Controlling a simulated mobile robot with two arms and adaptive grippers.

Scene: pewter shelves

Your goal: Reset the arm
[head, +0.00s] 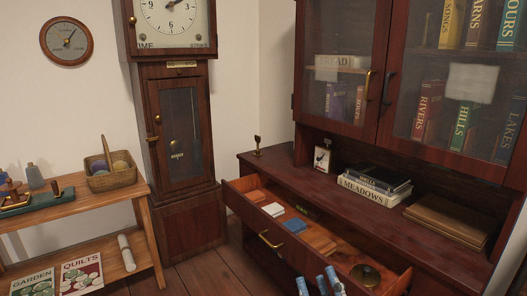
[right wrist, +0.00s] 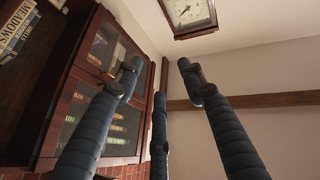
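My right gripper (head: 320,284) shows at the bottom edge of the head view as several blue fingertips, in front of the open drawer (head: 262,238). In the right wrist view its dark ribbed fingers (right wrist: 157,75) are spread apart with nothing between them, so it is open and empty. The rest of my right arm is out of the head view. My left gripper and arm do not show in either view.
The drawer juts from the dark red cabinet (head: 365,205) and holds a blue box (head: 295,225) and a round brass item (head: 365,274). A tall clock (head: 180,130) stands behind. A wooden side table (head: 85,208) with a basket (head: 112,178) is at left.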

